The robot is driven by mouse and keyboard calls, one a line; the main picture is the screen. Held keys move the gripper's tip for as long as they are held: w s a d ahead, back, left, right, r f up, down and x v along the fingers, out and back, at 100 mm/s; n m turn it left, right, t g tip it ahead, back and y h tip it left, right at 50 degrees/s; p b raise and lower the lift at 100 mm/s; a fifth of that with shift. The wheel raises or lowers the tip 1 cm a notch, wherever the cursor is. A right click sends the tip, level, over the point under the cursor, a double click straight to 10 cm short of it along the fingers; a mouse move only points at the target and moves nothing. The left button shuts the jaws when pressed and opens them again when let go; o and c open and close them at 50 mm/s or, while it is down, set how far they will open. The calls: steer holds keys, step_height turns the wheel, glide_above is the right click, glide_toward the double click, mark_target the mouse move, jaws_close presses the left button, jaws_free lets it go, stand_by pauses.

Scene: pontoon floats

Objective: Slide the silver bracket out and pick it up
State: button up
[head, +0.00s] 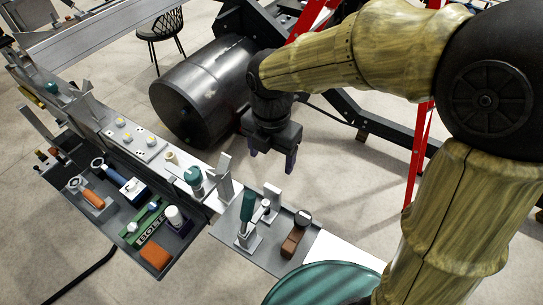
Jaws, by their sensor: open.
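Several silver-grey bracket-like pieces show, and I cannot tell for sure which is the silver bracket. One upright bent silver piece (224,178) stands at the near end of the long beam. A smaller silver piece (271,196) stands on the grey plate, close to a teal-handled tool (247,212). More angled silver pieces (88,103) stand farther along the beam at left. My gripper (271,163) is open, points down and looks empty. It hangs in the air above and to the right of the upright silver piece, apart from it.
A dark tray (128,222) at left holds a green box (152,222), orange blocks and other small items. A teal-lidded jar (194,178) stands beside the upright silver piece. A brown block (295,238) sits on the grey plate. A black cylinder (195,95) lies behind.

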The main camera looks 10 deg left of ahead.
mark_target(265, 193)
step_height(265, 193, down, 18)
steer(key=shift+r, duration=0.25)
stand_by(0.5)
steer(key=c, duration=1.2)
steer(key=shift+w+a, duration=0.2)
steer(key=shift+a, duration=0.2)
steer(key=shift+w+a+p, duration=0.1)
steer(key=shift+a+p, duration=0.1)
steer(key=shift+p, duration=0.1)
steer(key=shift+a, duration=0.15)
steer(key=shift+a, duration=0.15)
steer(key=shift+w+a+p, duration=0.2)
steer(key=shift+w+a, duration=0.15)
steer(key=shift+a, duration=0.4)
steer(key=shift+w+a+p, duration=0.15)
steer(key=shift+w+a, duration=0.2)
steer(key=shift+a, duration=0.4)
